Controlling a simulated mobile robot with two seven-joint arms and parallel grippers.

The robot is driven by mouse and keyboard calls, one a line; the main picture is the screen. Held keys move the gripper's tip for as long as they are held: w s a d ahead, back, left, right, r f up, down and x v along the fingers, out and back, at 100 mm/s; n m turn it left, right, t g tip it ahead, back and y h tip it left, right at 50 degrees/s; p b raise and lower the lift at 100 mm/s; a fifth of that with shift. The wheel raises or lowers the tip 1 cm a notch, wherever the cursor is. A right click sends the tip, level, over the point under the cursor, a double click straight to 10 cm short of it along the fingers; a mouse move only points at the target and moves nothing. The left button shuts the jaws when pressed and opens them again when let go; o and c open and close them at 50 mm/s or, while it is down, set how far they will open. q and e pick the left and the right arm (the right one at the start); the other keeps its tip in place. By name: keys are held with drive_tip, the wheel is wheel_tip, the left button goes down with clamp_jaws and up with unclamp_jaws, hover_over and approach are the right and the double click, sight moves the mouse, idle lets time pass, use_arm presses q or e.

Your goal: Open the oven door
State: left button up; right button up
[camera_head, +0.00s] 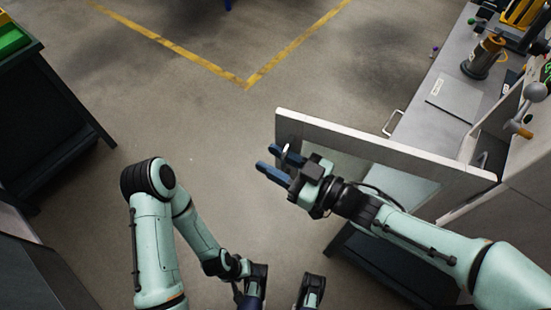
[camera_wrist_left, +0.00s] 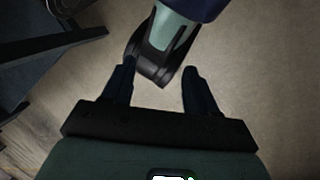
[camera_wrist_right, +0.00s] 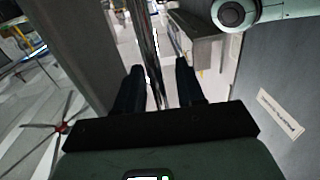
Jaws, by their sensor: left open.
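My right gripper (camera_head: 270,160) is at the door's free edge. In the right wrist view, a shiny metal bar, the door handle (camera_wrist_right: 150,45), runs between its fingers (camera_wrist_right: 158,68), which are apart with a gap visible beside the bar. Contact with the bar is unclear. My left gripper (camera_head: 283,288) is low in the head view, away from the door. In the left wrist view its fingers (camera_wrist_left: 156,70) are apart and empty.
A grey worktop (camera_head: 440,98) with tools and a metal cylinder (camera_head: 483,57) stands behind the door. A dark cabinet (camera_head: 48,120) is at the left. Floor (camera_head: 190,110) with yellow lines is clear between them. My column shows between the left fingers.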

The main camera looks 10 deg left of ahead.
use_arm(q)
drive_tip(key=shift+s+d+r+g+p, duration=0.2)
drive_tip(key=shift+s+r+g+p, duration=0.1)
drive_tip(key=shift+s+r+p, duration=0.6)
use_arm(e)
drive_tip(key=v, duration=1.3)
drive_tip(key=shift+s+d, duration=0.2)
use_arm(q)
drive_tip(key=shift+r, duration=0.1)
